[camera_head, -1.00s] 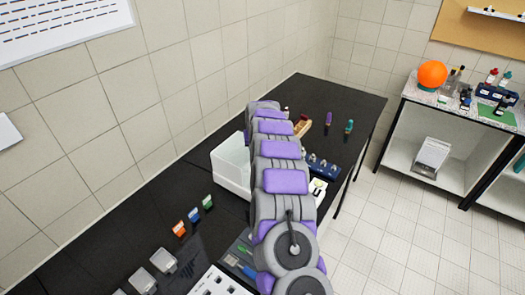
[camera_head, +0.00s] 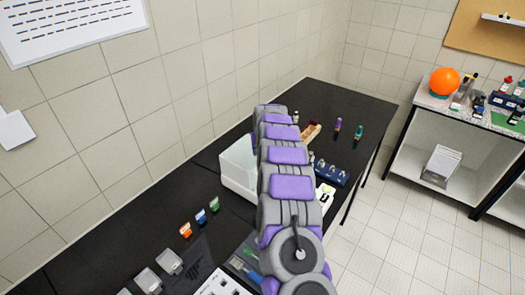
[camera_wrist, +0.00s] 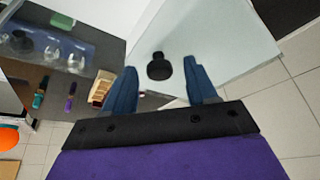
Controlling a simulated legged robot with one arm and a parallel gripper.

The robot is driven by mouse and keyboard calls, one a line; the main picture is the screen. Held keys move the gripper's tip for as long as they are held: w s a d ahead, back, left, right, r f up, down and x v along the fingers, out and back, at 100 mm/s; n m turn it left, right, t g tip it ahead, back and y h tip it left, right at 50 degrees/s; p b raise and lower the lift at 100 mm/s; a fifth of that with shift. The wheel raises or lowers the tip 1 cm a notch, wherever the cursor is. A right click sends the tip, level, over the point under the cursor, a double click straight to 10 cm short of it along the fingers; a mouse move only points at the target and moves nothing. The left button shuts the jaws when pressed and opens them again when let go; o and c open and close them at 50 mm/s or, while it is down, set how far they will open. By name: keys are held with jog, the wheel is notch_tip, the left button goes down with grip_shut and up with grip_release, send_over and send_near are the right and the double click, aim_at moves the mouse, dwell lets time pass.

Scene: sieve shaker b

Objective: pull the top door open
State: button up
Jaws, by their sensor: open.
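In the wrist view, a pale, translucent panel (camera_wrist: 225,30) carries a round black knob (camera_wrist: 158,68); I take the panel to be the top door. My gripper (camera_wrist: 161,75) is open, and its two blue fingers stand on either side of the knob in the picture. I see space between the knob and each finger, and I cannot tell how deep the knob sits between them. In the head view, the white box (camera_head: 236,171) stands on the black bench, partly hidden behind my arm. My gripper is hidden there.
The black bench (camera_head: 352,106) holds a wooden rack (camera_head: 311,132), purple and teal small items, a dark blue rack (camera_head: 332,174), and several coloured clips at front left. The tiled wall runs along its left. Open floor and a shelf with an orange ball (camera_head: 444,81) lie right.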

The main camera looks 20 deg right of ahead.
jog(key=shift+r, duration=0.1)
jog(key=d+v, duration=0.1)
jog(key=v, duration=1.6)
jog(key=shift+a+b, duration=0.3)
jog(key=shift+a, duration=0.15)
jog(key=s+a+f+n+g+b, duration=0.1)
jog(key=s+a+b, duration=0.2)
jog(key=s, duration=0.9)
jog(key=s+a+f+g+y+b, duration=0.1)
jog(key=s+a+g+b, duration=0.15)
jog(key=s, duration=0.85)
jog(key=s+a+f+n+g+b, duration=0.1)
jog(key=s+a+b, duration=0.15)
jog(key=s, duration=0.95)
jog(key=s+f+g+b, duration=0.1)
jog(key=s+f, duration=0.3)
jog(key=s, duration=0.6)
jog(key=s+f+b, duration=0.2)
jog(key=s+f, duration=0.2)
jog(key=s, duration=0.6)
jog(key=shift+s+f+m+g, duration=0.2)
jog(key=shift+s+m+g, duration=0.1)
jog(key=shift+s+g, duration=0.1)
jog(key=shift+a, duration=0.1)
jog(key=shift+c, duration=0.5)
